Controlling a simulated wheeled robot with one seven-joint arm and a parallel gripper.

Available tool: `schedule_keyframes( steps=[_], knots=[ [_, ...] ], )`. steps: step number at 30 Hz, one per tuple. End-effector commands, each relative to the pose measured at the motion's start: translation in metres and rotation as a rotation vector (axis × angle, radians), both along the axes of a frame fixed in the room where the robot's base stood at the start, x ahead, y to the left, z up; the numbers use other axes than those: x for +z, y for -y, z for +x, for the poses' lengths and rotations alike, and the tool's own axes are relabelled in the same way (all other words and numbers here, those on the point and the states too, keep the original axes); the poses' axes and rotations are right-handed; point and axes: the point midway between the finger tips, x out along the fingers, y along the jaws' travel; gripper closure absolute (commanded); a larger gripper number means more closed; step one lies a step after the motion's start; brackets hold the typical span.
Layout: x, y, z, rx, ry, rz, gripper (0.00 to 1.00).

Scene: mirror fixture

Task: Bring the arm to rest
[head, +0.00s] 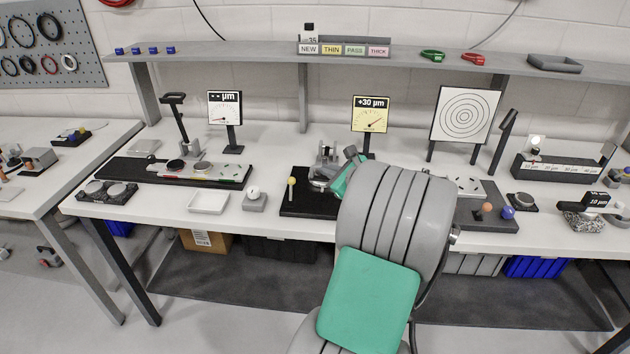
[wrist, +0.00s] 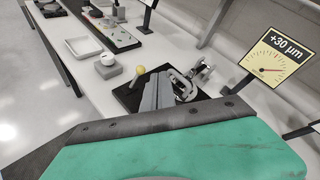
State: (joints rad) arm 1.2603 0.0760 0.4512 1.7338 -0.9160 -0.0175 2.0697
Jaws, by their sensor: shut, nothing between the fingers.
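My arm rises from the bottom of the head view, grey with a green panel, and reaches over the middle of the workbench (head: 270,222). Its green end shows beside the black fixture base (head: 300,207), and the arm hides part of that area. In the wrist view my gripper (wrist: 157,92) points out over the black base, its grey fingers together and empty. A metal fixture (head: 326,160) stands on the base; it also shows in the wrist view (wrist: 188,84) just right of the fingers. I cannot tell whether they touch. A yellow-knobbed pin (head: 291,182) stands at the base's left.
A yellow "+30 µm" dial sign (head: 370,115) stands behind the fixture. A white tray (head: 208,202) and a small grey block with a white knob (head: 254,199) lie to the left. A target board (head: 464,115) stands to the right. A shelf (head: 240,54) runs above the bench.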

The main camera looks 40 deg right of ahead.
Motion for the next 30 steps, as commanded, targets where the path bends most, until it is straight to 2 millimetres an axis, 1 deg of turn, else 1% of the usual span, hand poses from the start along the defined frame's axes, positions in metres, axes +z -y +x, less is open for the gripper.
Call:
schedule_keyframes(
  steps=[1,5,18,20,21,23,25,26,27,29,30],
  knots=[
    [0.004,0.001,-0.004,-0.002,0.001,-0.001,1.00],
    [0.008,0.000,-0.007,0.002,-0.001,0.002,1.00],
    [0.009,-0.001,-0.005,0.008,-0.003,-0.005,1.00],
    [0.008,-0.001,-0.005,0.045,-0.024,-0.095,1.00],
    [0.006,-0.003,-0.006,0.090,-0.055,-0.179,1.00],
    [-0.005,-0.009,-0.009,0.191,-0.130,-0.332,1.00],
    [-0.028,-0.012,-0.022,0.332,-0.267,-0.525,1.00],
    [-0.042,-0.013,-0.030,0.396,-0.329,-0.593,1.00],
    [-0.064,-0.018,-0.042,0.483,-0.409,-0.662,1.00],
    [-0.093,-0.027,-0.063,0.613,-0.511,-0.736,1.00],
    [-0.111,-0.034,-0.077,0.697,-0.568,-0.772,1.00]
  ],
)
